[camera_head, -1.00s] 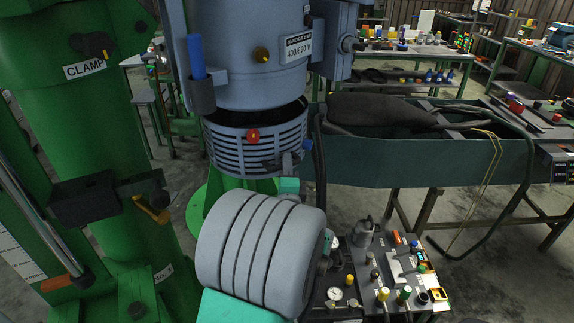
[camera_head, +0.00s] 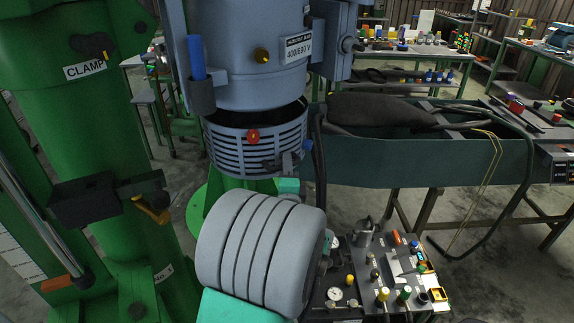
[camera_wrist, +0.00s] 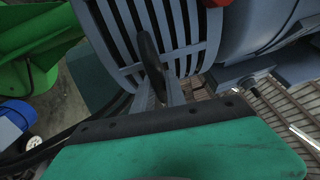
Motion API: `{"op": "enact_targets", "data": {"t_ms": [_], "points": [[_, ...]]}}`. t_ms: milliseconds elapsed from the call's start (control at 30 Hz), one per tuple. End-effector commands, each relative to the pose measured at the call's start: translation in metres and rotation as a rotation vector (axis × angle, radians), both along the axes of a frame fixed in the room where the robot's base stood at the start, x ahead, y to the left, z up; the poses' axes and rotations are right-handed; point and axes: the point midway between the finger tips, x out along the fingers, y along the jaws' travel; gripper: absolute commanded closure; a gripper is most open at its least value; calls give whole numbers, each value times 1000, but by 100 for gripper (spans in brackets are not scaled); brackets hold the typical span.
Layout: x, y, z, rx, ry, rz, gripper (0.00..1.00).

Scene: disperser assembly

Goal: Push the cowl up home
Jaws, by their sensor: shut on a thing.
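The cowl (camera_head: 240,148) is a slatted grey ring with a red knob (camera_head: 253,135) on its side. It hangs under the grey motor housing (camera_head: 262,88), and a dark gap shows between them, widest at the right. My gripper (camera_head: 285,168) is at the cowl's lower right side, mostly hidden behind my grey arm link. In the wrist view the cowl's slats (camera_wrist: 150,30) fill the upper middle, and my gripper's fingers (camera_wrist: 160,85) reach onto a dark grip piece against them. The gripper is shut on this part of the cowl.
A green column with a CLAMP label (camera_head: 85,70) stands at the left, with a black clamp block (camera_head: 95,200). A tool table (camera_head: 385,285) stands at the lower right. A dark green trough bench (camera_head: 430,165) lies behind it. A black cable (camera_head: 320,160) hangs right of the cowl.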

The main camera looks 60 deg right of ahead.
Motion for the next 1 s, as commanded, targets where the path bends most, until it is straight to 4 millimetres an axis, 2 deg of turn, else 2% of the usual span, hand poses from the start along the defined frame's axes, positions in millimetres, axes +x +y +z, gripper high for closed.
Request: {"op": "enact_targets", "data": {"t_ms": [400, 500, 767, 800, 1000], "points": [[2, -1, 98, -15, -8, 4, 100], [2, -1, 105, -16, -9, 4, 100], [1, -1, 104, -20, -11, 3, 100], [1, -1, 104, -21, -12, 2, 83], [1, -1, 102, -17, -8, 2, 67]]}}
